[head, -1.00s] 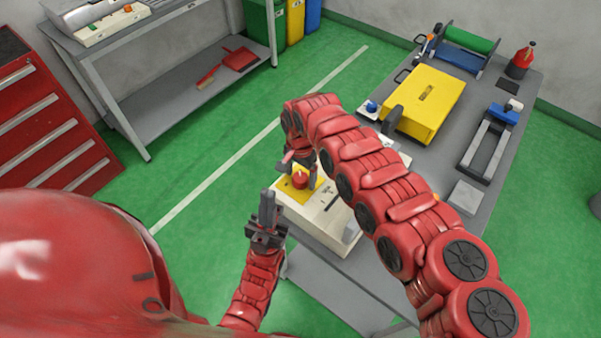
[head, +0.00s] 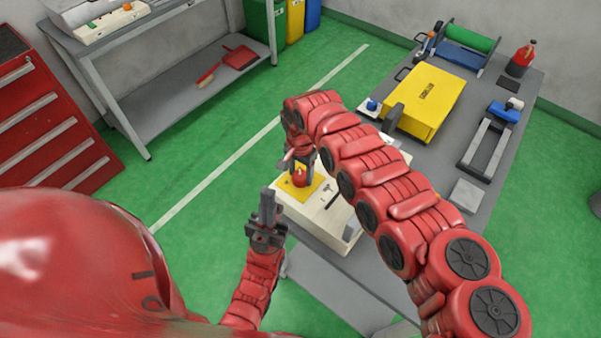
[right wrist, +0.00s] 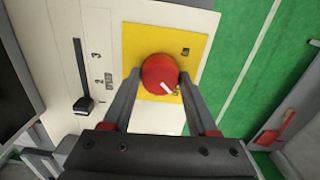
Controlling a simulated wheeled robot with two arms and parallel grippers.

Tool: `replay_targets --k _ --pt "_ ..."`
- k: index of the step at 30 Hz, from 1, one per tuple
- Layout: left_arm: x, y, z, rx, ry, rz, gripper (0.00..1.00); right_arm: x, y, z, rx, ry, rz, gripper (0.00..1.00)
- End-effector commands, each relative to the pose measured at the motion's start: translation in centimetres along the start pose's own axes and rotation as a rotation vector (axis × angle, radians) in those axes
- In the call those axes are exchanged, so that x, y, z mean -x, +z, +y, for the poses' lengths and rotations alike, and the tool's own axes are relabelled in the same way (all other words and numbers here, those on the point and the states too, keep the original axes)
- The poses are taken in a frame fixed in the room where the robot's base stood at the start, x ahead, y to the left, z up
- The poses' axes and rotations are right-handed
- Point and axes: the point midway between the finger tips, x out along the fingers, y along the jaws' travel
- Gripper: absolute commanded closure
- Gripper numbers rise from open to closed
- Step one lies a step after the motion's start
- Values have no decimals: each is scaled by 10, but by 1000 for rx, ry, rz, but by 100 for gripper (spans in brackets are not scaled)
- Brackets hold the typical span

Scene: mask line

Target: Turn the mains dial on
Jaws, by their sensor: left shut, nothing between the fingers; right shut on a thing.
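The mains dial is a round red knob (right wrist: 160,72) with a white pointer mark, set on a yellow plate (right wrist: 193,42). In the right wrist view the mark points to the lower right. My right gripper (right wrist: 158,80) is shut on the dial, one finger on each side. In the head view the dial (head: 300,179) shows at the end of the right arm, on a cream machine box (head: 300,213). My left gripper (head: 267,200) is shut and empty, pointing up, to the left of the box and apart from it.
A slider lever (right wrist: 84,104) with a numbered scale is left of the yellow plate. A yellow case (head: 425,100), a green roller (head: 470,38) and a red bottle (head: 520,60) stand on the grey table (head: 455,150). Green floor (head: 200,165) lies open on the left.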

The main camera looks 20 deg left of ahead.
Motion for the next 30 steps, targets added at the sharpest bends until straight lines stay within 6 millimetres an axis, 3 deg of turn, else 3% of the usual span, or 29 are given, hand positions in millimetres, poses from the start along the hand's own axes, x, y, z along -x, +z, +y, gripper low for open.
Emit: replay_targets --k 8,30 --pt "20 3 1 0 0 0 100 -3 -2 -1 177 -3 5 97" --pt "95 16 5 0 0 0 100 -4 -1 -1 877 -2 6 97"
